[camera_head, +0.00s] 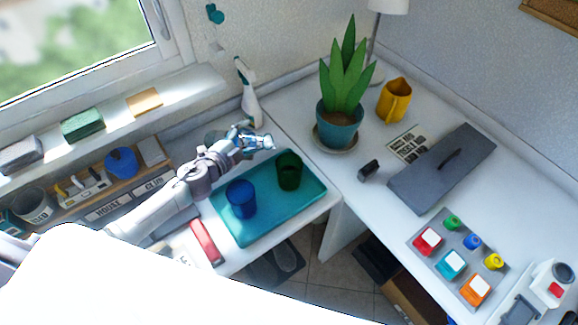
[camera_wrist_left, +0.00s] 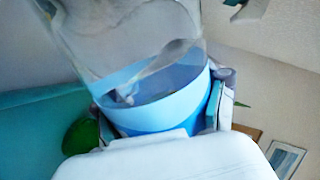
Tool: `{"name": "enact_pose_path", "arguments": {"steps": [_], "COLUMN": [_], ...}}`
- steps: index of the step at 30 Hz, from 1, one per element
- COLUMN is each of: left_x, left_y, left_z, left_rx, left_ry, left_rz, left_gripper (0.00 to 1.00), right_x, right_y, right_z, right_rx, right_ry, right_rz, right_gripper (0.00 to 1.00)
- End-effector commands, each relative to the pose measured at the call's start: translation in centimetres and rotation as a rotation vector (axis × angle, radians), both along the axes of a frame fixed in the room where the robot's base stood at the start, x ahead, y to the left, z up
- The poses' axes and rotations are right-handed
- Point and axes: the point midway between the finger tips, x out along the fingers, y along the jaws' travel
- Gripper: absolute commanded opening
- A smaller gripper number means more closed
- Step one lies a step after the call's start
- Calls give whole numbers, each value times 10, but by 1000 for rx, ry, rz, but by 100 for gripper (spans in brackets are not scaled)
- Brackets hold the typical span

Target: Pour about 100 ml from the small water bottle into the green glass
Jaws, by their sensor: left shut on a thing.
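My left gripper (camera_head: 248,140) reaches in from the left, just behind and to the left of the green glass (camera_head: 290,170). It is shut on the small water bottle (camera_wrist_left: 125,40), a clear bottle with a blue band, seen close up between the fingers (camera_wrist_left: 160,115) in the left wrist view. The bottle looks tilted there; its mouth is not clear to see. In the head view, the bottle is small and partly hidden by the gripper. The dark green glass stands upright on the teal tray (camera_head: 260,230); its contents are too dark to tell. A green patch (camera_wrist_left: 80,137) shows at lower left in the wrist view.
A blue glass (camera_head: 241,200) stands on the tray, near my left forearm. A spray bottle (camera_head: 249,95) stands behind the gripper. A potted plant (camera_head: 341,120) and a yellow jug (camera_head: 395,100) are to the right. A red object (camera_head: 205,242) lies left of the tray.

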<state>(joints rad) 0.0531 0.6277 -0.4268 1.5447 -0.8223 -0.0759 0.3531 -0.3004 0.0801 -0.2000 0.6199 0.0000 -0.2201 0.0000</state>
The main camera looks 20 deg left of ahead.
Motion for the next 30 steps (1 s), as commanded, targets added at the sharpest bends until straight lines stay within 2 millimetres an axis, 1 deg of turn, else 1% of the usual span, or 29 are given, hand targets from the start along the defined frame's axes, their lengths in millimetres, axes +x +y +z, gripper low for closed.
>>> {"name": "enact_pose_path", "arguments": {"steps": [3,6,30], "left_x": [0,0,0], "left_y": [-5,-6,-5], "left_z": [7,8,7], "left_rx": [-65,-83,-78], "left_ry": [6,9,8], "left_rz": [-1,-2,-1], "left_gripper": [11,11,11], "right_x": [0,0,1], "right_y": [0,0,0], "right_z": [4,4,4], "right_rx": [0,0,0], "right_ry": [0,0,-1], "right_rz": [0,0,0], "right_gripper": [69,69,69]}}
